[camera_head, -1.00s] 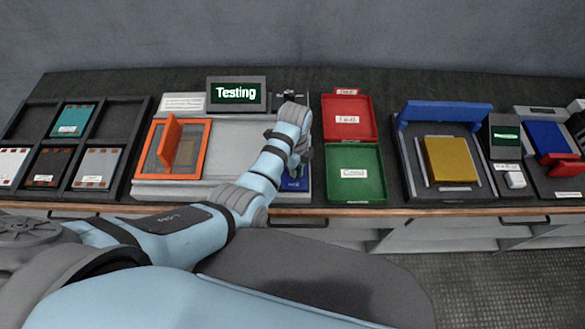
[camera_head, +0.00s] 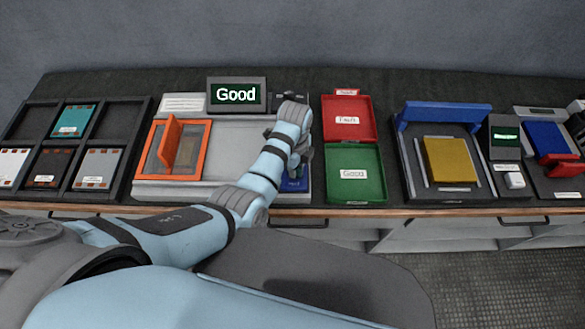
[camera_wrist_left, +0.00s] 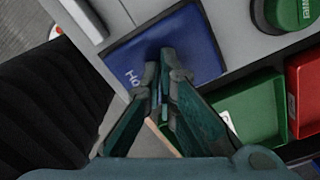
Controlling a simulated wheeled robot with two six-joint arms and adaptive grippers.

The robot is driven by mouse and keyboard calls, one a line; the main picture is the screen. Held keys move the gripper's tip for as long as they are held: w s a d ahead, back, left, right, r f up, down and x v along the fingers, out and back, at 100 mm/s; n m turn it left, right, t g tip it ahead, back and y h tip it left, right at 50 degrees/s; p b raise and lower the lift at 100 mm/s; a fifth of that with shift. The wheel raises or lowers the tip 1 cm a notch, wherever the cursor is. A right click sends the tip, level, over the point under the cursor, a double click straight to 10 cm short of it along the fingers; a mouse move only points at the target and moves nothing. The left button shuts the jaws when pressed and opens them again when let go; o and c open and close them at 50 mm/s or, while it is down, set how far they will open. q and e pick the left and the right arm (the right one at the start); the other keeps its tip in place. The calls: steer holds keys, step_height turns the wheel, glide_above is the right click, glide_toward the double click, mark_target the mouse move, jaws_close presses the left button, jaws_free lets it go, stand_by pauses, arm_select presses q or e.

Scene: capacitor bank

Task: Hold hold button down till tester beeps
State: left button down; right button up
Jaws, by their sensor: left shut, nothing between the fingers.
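The tester (camera_head: 225,150) is a light grey unit, and its screen (camera_head: 236,95) reads "Good". Its blue hold button (camera_head: 293,185) is partly hidden by my left arm in the head view. In the left wrist view the button (camera_wrist_left: 198,40) is a flat blue pad with white lettering starting "Ho". My left gripper (camera_wrist_left: 160,72) is shut and empty, its fingertips over the pad and seemingly touching it. How far the pad is pressed cannot be told. My right gripper is not in view.
An orange frame (camera_head: 203,160) with an upright flap sits on the tester's left. A rack (camera_head: 37,120) with several modules stands at far left. Red (camera_head: 361,134) and green (camera_head: 368,196) trays lie right of the tester. A round green button (camera_wrist_left: 292,12) is beside the blue pad.

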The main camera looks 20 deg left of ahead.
arm_select(q)
step_height(320, 180, up, 8)
steer(key=shift+w, duration=0.15)
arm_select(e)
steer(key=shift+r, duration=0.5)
